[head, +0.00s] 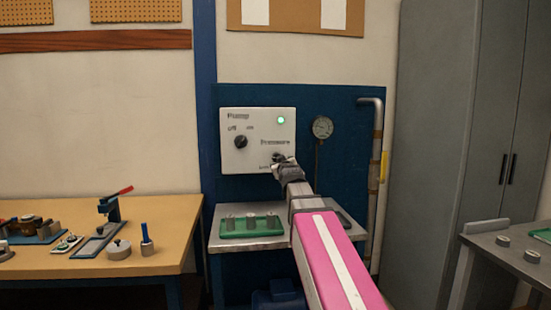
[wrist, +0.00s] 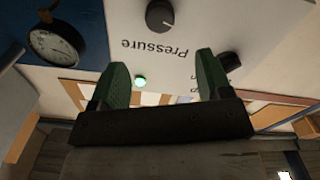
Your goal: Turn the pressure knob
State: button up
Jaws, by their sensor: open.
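The white control panel (head: 235,162) hangs on a blue backboard. Its dark round pressure knob (head: 276,157) is at the lower right, partly hidden by my gripper (head: 283,167). In the wrist view the panel appears upside down, and the pressure knob (wrist: 160,15) is at the top edge beside the word "Pressure". My gripper's two green fingers (wrist: 163,66) are spread with nothing between them. The knob shows above the fingertips in that picture, not between them; I see no contact there. The pump knob (head: 240,142) is at the panel's left and also shows in the wrist view (wrist: 229,61).
A green lamp (head: 281,120) is lit on the panel. A pressure gauge (head: 322,128) and a grey pipe (head: 378,140) stand to the right. Below, a metal table (head: 228,242) holds a green tray (head: 235,234) with several weights. A wooden bench (head: 165,215) is left.

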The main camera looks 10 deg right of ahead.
jog(key=w, duration=1.1)
jog(key=shift+w, duration=0.3)
jog(key=c, duration=0.9)
